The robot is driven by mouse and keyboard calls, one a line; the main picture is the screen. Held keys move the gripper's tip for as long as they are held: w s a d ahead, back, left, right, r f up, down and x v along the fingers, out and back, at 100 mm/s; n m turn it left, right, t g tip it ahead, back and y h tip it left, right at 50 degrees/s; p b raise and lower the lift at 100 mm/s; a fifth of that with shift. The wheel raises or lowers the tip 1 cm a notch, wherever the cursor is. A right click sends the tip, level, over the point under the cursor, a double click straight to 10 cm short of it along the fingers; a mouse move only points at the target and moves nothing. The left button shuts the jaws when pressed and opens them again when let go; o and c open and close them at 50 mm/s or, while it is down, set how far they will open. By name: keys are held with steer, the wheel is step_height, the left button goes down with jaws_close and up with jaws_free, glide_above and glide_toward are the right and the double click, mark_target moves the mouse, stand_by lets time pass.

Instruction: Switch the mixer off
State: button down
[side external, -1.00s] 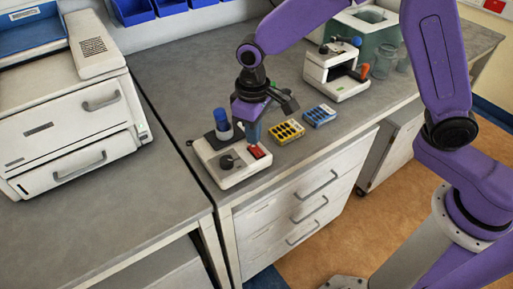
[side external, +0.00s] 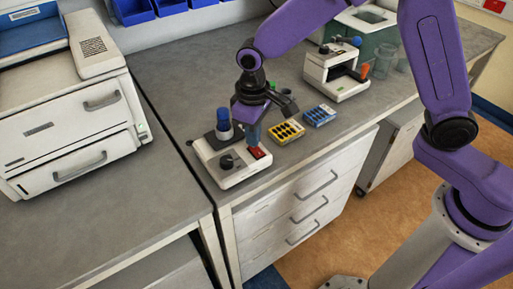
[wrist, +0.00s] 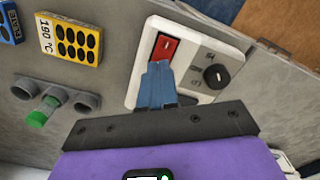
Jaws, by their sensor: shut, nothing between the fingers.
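The mixer (side external: 238,175) is a white box at the front left of the bench, with a black knob (side external: 226,162) and a blue-capped vessel (side external: 223,122) on a dark stand at its back. Its red rocker switch (side external: 257,153) is on the right part of its top; it also shows in the wrist view (wrist: 166,47). My gripper (wrist: 158,70) is shut and empty, its blue fingers together with tips at the lower edge of the red switch in the wrist view. I cannot tell whether they touch it. The fingers hide part of the mixer top.
A yellow block with black wells (side external: 287,131) and a blue one (side external: 319,115) lie right of the mixer. A white device (side external: 336,75) and glass jars (side external: 383,65) stand farther back. A large white machine (side external: 75,120) fills the left bench.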

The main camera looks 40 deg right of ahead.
steer(key=shift+f, duration=0.6)
stand_by(0.3)
steer(key=shift+r, duration=3.55)
steer(key=s+d+r+n, duration=0.1)
steer(key=s+d+n, duration=0.2)
steer(key=s+d, duration=0.6)
steer(key=s+d+r+n, duration=0.1)
steer(key=s+d+n, duration=0.2)
steer(key=s+d, duration=0.7)
steer(key=s, duration=0.6)
steer(key=shift+s+d+n, duration=0.2)
steer(key=shift+d+n, duration=0.05)
steer(key=shift+n, duration=0.05)
